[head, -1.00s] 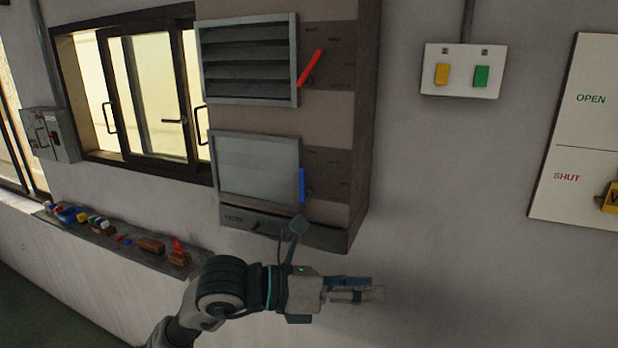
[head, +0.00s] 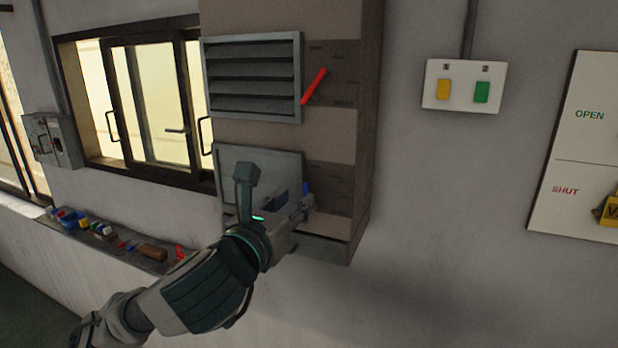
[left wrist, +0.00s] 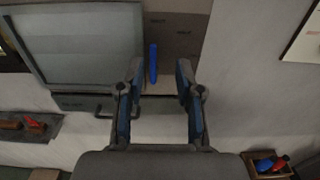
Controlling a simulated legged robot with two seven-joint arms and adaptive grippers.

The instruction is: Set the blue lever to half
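The blue lever (head: 305,188) is on the lower part of the wall cabinet, beside the right edge of a flat grey panel. It is mostly hidden by my left gripper in the head view. In the left wrist view the blue lever (left wrist: 153,64) points upright and shows between the two fingertips of my left gripper (left wrist: 160,80). The fingers are apart, with nothing held, and the lever appears beyond them. In the head view my left gripper (head: 303,205) is in front of the lever. My right gripper is in neither view.
A red lever (head: 314,87) sits beside a louvred vent (head: 252,78) above. A switch box (head: 463,87) with yellow and green switches and an OPEN/SHUT board (head: 583,150) are to the right. A ledge (head: 98,238) with small objects runs at lower left.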

